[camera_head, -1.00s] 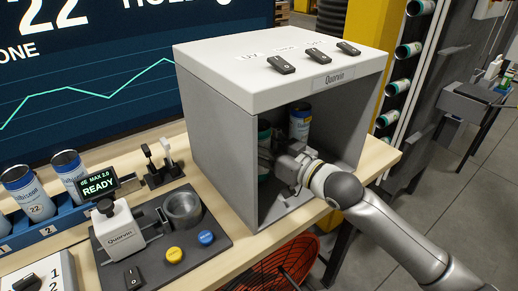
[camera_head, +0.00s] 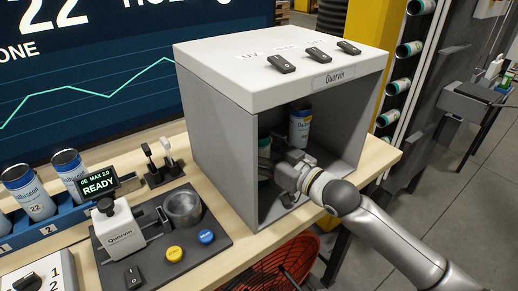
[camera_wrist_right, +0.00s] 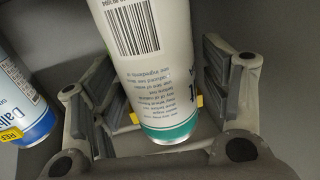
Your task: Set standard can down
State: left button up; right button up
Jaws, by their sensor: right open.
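My right gripper (camera_head: 282,168) is inside the grey booth (camera_head: 226,150), low near its floor. In the right wrist view it is open, with a finger on each side of a white can with a teal base (camera_wrist_right: 160,75). That can shows a barcode and small print, and gaps show beside it. In the head view the teal-marked can (camera_head: 264,146) is partly hidden by the booth's left wall and my gripper. A second can, white and blue with a yellow REF label (camera_wrist_right: 22,100), stands farther right in the head view (camera_head: 300,122). My left gripper is out of view.
The booth has a white top with several black switches (camera_head: 282,63). Its side walls are close to my right arm. Left of it are a dark mat (camera_head: 200,255) with a device reading READY and a blue rack (camera_head: 70,222) with cans.

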jog(key=b+v, duration=0.1)
jog(key=v, duration=1.1)
jog(key=shift+r, duration=0.2)
